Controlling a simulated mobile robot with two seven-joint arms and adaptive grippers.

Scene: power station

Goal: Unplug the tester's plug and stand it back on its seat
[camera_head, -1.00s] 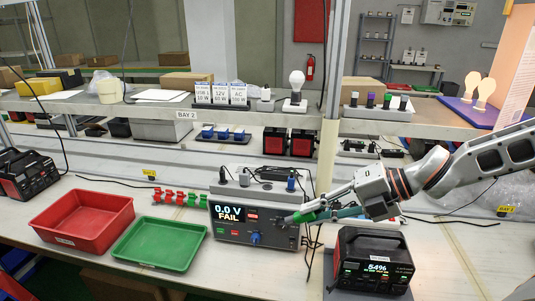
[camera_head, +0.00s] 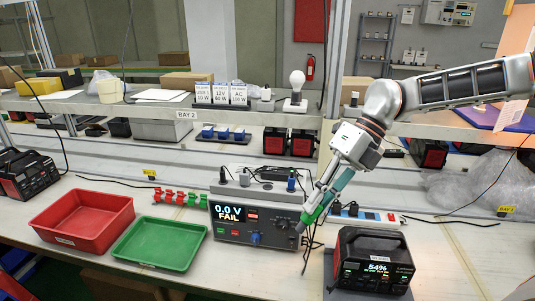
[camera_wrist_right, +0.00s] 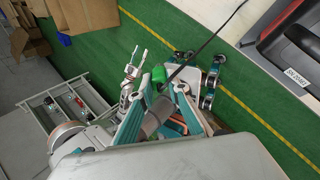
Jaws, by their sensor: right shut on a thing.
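The tester (camera_head: 240,222) is a grey box on the bench, its display reading 0.0 V and FAIL. My right gripper (camera_head: 314,208) is shut on a green plug (camera_head: 308,217) at the tester's front right corner. The plug points down and left; I cannot tell whether its tip touches the tester. The wrist view shows the green plug (camera_wrist_right: 159,73) beyond my gripper's teal fingers (camera_wrist_right: 160,100). Black, grey and blue plugs (camera_head: 291,181) stand on the tester's top.
A power station (camera_head: 370,262) stands close to the right of the tester. A power strip (camera_head: 350,217) lies behind it. Red (camera_head: 70,240) and green (camera_head: 118,244) trays sit to the left. Dark cables hang by the tester's right side. A shelf edge runs above.

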